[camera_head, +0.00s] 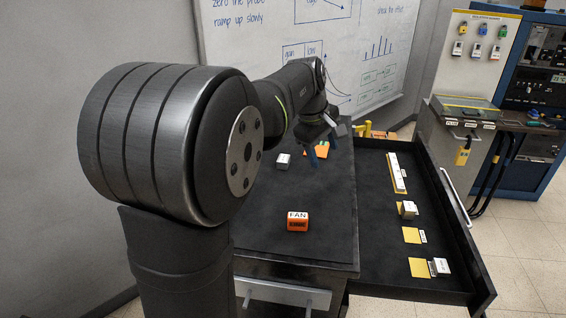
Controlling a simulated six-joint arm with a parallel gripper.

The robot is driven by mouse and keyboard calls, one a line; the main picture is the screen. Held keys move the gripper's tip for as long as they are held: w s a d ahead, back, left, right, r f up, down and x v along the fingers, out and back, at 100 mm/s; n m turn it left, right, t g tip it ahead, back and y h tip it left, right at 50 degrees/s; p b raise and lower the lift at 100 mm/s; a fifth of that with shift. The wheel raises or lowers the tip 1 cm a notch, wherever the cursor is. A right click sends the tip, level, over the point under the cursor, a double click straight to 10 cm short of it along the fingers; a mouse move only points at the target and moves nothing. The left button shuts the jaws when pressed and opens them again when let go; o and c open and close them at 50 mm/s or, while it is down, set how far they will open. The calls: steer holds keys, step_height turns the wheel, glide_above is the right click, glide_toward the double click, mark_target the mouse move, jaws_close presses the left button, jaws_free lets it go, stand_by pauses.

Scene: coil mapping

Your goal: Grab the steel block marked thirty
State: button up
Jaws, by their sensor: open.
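A small grey steel-looking block (283,160) with a pale label lies on the dark table mat, left of my gripper. Its marking is too small to read, so I cannot tell if it says thirty. My gripper (318,150) is open at the far end of the table, above or beside an orange object (322,151) that it partly covers. Another small block with a white label (407,209) sits in the open drawer on the right; its marking is also unreadable.
The open black drawer (455,225) holds yellow squares (412,235) and white labels. A whiteboard stands behind. The mat between the blocks is clear.

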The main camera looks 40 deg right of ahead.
mark_target(283, 158)
steer(key=w+a+r+m+t, duration=0.2)
steer(key=w+m, duration=0.4)
steer(key=w, duration=0.1)
steer(key=w+a+r+m+t, duration=0.1)
steer(key=w+a+r+m, duration=0.1)
steer(key=w+m, duration=0.4)
steer(key=shift+n+y, duration=0.4)
steer(key=shift+n, duration=0.1)
steer(key=x, duration=1.2)
steer(key=w+x, duration=0.1)
steer(key=x, duration=0.5)
steer(key=shift+r, duration=0.15)
steer(key=c, duration=1.1)
steer(key=shift+r, duration=0.1)
steer(key=shift+c, duration=0.2)
